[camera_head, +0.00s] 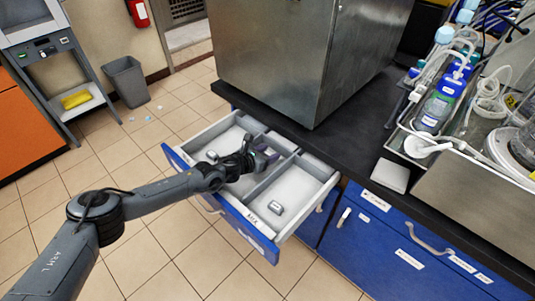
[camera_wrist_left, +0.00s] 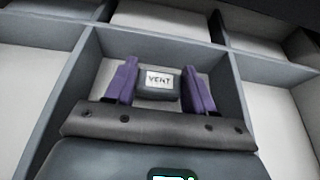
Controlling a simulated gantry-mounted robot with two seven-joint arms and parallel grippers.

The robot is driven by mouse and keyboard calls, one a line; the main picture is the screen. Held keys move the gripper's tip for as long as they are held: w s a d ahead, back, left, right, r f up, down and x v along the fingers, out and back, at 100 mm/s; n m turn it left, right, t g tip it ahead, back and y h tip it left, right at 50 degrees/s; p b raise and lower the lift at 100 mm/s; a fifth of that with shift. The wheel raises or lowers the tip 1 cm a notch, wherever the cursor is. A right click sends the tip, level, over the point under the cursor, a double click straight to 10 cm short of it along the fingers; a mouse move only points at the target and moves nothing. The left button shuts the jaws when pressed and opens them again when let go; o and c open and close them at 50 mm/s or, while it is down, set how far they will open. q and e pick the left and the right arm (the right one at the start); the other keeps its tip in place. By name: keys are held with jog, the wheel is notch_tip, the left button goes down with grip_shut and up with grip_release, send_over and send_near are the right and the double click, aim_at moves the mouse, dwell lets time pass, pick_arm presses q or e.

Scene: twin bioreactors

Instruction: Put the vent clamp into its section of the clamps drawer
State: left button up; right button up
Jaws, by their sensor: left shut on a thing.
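The clamps drawer (camera_head: 254,224) is pulled open, with a blue front and grey-white sections split by dividers. My left gripper (camera_head: 262,160) reaches over its middle section. In the left wrist view, its purple fingers (camera_wrist_left: 160,88) stand on either side of the vent clamp (camera_wrist_left: 158,82), a small dark block with a white label reading VENT. The gripper is shut on the clamp. Divider walls show on both sides of and beyond the fingers; I cannot tell whether the clamp touches the floor. In the head view the clamp is hard to make out. My right gripper is out of view.
One small grey clamp (camera_head: 277,207) lies in the drawer's right section and another (camera_head: 212,155) in the left section. A steel cabinet (camera_head: 285,60) stands on the black counter (camera_head: 350,130) behind the drawer. A steel tray (camera_head: 450,190) with bottles and tubing stands at right.

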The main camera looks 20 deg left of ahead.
pick_arm(q)
jog(key=o, duration=0.7)
jog(key=shift+s+a+f, duration=0.15)
jog(key=shift+f, duration=0.3)
jog(key=o, duration=0.3)
jog(key=shift+f, duration=0.15)
jog(key=shift+a, duration=0.1)
jog(key=shift+r, duration=0.3)
jog(key=p+v, duration=0.2)
jog(key=v, duration=0.3)
jog(key=r+p+v, duration=0.1)
jog(key=p+v, duration=0.1)
jog(key=v, duration=0.4)
jog(key=shift+r+p, duration=0.15)
jog(key=shift+p, duration=0.25)
jog(key=shift+s+r, duration=0.25)
jog(key=shift+s, duration=0.25)
jog(key=shift+r, duration=0.1)
